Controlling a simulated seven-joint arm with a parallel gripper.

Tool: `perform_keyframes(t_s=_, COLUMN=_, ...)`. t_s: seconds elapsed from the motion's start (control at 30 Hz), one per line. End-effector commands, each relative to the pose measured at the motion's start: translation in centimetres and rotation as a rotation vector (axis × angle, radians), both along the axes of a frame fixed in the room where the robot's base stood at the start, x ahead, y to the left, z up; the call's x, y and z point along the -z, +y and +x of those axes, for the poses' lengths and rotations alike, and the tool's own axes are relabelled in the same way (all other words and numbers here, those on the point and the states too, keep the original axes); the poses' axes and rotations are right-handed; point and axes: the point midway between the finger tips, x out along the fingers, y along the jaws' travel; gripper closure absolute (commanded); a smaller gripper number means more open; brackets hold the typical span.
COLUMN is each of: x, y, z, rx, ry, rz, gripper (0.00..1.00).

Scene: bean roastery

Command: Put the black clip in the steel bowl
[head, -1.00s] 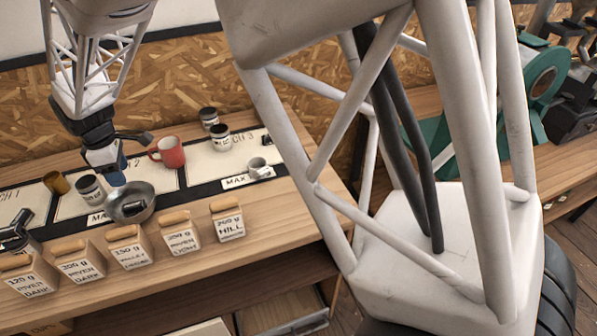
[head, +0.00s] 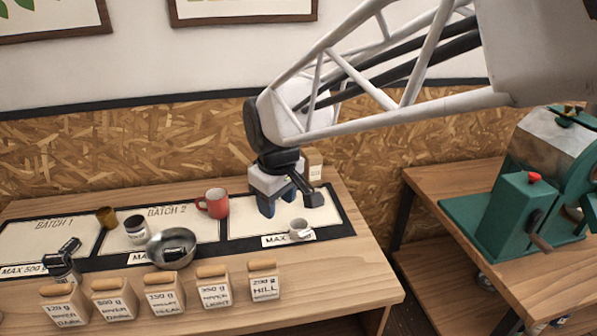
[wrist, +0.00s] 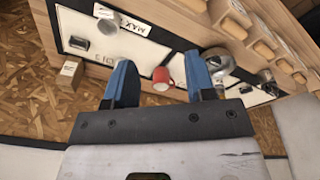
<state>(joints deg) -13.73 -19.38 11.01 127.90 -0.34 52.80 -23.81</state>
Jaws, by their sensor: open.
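The steel bowl (head: 157,258) stands on the bench at the front edge of the Batch 2 panel. A dark object that looks like the black clip (head: 176,252) lies inside it. My gripper (head: 278,204) is open, with blue fingers, above the Batch 3 panel, right of the bowl and apart from it.
A dark-lidded jar (head: 136,231) and a brown cup (head: 106,217) stand left. Several labelled bags (head: 164,296) line the front. A kraft box (head: 313,162) is behind.

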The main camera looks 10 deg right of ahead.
Motion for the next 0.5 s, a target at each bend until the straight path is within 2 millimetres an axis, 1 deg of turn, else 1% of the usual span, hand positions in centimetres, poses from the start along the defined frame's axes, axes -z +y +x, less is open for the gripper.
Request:
perform_keyframes(t_s=0.03, x=-0.3, y=-1.3, z=-1.3, rx=0.049, ry=-0.008, rz=0.006, gripper=0.5)
perform_keyframes(t_s=0.2, x=-0.8, y=-4.8, z=-5.3, rx=0.214, ry=-0.03, rz=0.026, gripper=0.5)
perform_keyframes(t_s=0.4, x=-0.7, y=-8.3, z=-10.2, rx=0.409, ry=-0.056, rz=0.05, gripper=0.5)
perform_keyframes(t_s=0.5, x=-0.5, y=-9.6, z=-12.5, rx=0.498, ry=-0.069, rz=0.063, gripper=0.5)
